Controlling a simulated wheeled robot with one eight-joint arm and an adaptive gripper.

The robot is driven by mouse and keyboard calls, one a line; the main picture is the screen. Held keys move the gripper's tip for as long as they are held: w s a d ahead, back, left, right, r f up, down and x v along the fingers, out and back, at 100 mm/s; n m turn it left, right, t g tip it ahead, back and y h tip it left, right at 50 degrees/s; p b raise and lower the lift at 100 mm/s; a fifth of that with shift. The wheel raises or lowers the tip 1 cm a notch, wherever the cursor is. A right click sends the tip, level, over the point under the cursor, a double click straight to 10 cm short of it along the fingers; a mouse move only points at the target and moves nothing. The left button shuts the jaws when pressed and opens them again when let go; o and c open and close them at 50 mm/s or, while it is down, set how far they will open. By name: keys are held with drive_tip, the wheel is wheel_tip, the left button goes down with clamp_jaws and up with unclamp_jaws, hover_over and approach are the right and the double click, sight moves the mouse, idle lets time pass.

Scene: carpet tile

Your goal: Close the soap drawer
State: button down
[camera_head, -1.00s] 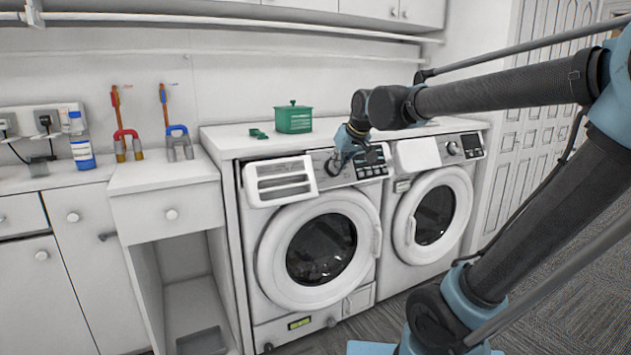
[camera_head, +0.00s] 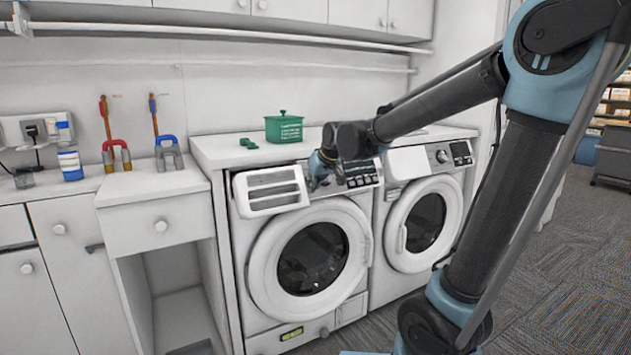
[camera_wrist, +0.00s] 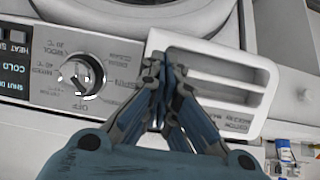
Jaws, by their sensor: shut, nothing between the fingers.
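The soap drawer (camera_head: 270,191) of the left washing machine stands out from the machine's front at its upper left. It is white with dark slots, and it also shows in the wrist view (camera_wrist: 255,78). My gripper (camera_head: 316,182) is at the drawer's right side, between it and the control panel. In the wrist view, my gripper (camera_wrist: 165,72) has its fingers together and empty, overlapping the drawer's near edge. I cannot tell whether they touch it. The control dial (camera_wrist: 80,75) is on the other side of the fingers.
A second washing machine (camera_head: 420,225) stands on the right, its own drawer front (camera_head: 405,162) beside its dial. A white cabinet (camera_head: 160,225) stands on the left. Carpeted floor (camera_head: 550,275) is open on the right.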

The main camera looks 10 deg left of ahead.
sight(300, 179)
drive_tip(key=shift+w+a+f, duration=0.65)
drive_tip(key=shift+w, duration=0.2)
drive_tip(key=shift+w+a+f, duration=0.6)
drive_tip(key=shift+w+f, duration=0.05)
drive_tip(key=shift+w, duration=0.2)
drive_tip(key=w+a, duration=0.1)
drive_tip(key=w, duration=0.1)
drive_tip(key=w+a, duration=0.2)
drive_tip(key=shift+w+a, duration=0.1)
drive_tip(key=shift+w, duration=0.05)
drive_tip(key=shift+w+a+r, duration=0.1)
drive_tip(key=shift+w, duration=0.05)
drive_tip(key=shift+w, duration=0.1)
drive_tip(key=shift+r, duration=0.1)
